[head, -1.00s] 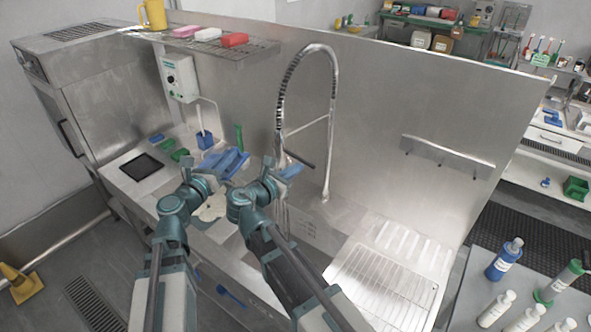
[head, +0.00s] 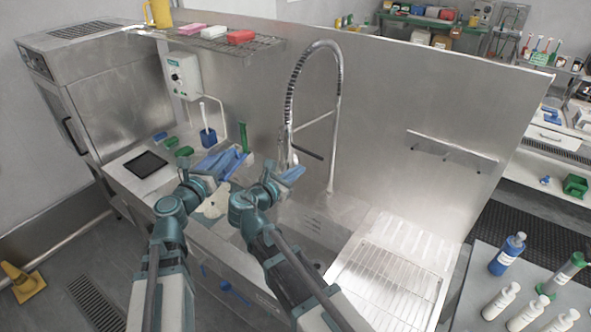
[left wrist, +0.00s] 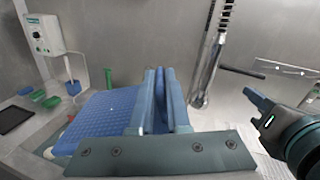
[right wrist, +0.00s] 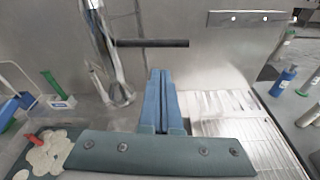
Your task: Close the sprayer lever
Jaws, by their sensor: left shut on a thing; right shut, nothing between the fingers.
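The sprayer (head: 287,150) hangs from a coiled steel hose over the sink. Its dark lever (head: 308,152) sticks out to the right, apart from the sprayer body at its outer end. The sprayer (left wrist: 203,88) and lever (left wrist: 241,72) also show in the left wrist view. In the right wrist view the lever (right wrist: 152,43) lies just beyond my fingertips. My right gripper (head: 293,173) is shut and empty, below and close to the lever; I cannot tell whether they touch. My left gripper (head: 238,158) is shut on a blue ribbed piece (left wrist: 100,120), left of the sprayer.
The steel back wall stands close behind the sprayer. A hook rail (head: 450,148) is on it at the right. A wire drainer (head: 385,283) lies right of the sink. A blue cup with a brush (head: 208,137) and green items stand at the left.

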